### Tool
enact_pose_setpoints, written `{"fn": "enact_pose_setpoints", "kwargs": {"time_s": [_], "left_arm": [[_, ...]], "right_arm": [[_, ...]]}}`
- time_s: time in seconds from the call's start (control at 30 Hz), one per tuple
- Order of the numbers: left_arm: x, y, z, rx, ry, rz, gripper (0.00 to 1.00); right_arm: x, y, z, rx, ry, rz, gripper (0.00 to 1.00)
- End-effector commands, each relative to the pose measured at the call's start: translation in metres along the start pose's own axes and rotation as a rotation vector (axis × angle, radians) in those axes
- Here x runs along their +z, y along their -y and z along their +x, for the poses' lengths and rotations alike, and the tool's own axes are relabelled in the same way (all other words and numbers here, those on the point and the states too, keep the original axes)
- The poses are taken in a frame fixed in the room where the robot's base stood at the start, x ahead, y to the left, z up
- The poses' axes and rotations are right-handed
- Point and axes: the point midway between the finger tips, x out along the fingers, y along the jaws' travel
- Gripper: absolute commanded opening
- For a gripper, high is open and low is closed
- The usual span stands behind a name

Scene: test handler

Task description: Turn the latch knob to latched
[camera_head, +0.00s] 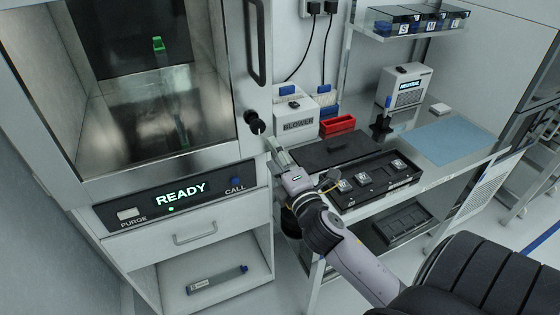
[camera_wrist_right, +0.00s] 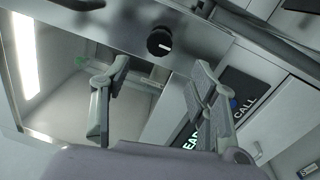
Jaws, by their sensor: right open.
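The latch knob (camera_head: 254,122) is a small black round knob on the right frame of the chamber door, below the tall door handle. In the right wrist view the knob (camera_wrist_right: 160,42) shows a white pointer line toward the picture's right, beyond the fingertips. My right gripper (camera_head: 273,147) is just below and right of the knob in the head view, apart from it. In the wrist view its two fingers (camera_wrist_right: 160,72) are spread and empty, with the knob above the gap between their tips. My left gripper is not in view.
The panel (camera_head: 178,193) below the door reads READY, with PURGE and CALL buttons. The black door handle (camera_head: 255,42) is above the knob. A bench to the right holds a BLOWER box (camera_head: 296,118), a red bin (camera_head: 338,125) and a black tray (camera_head: 375,178) with chips.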

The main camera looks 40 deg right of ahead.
Motion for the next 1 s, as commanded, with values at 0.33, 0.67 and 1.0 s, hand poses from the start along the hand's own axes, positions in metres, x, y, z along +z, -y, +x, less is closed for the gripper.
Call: {"fn": "enact_pose_setpoints", "kwargs": {"time_s": [0.33, 0.67, 1.0], "left_arm": [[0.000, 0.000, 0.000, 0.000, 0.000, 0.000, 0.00], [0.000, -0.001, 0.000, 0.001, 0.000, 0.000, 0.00], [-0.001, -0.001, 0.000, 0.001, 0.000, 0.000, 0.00]], "right_arm": [[0.000, 0.000, -0.022, 0.001, 0.001, 0.000, 0.54], [0.000, 0.000, -0.021, 0.000, 0.001, 0.000, 0.54], [-0.006, 0.047, -0.018, -0.090, -0.009, 0.062, 0.54]]}}
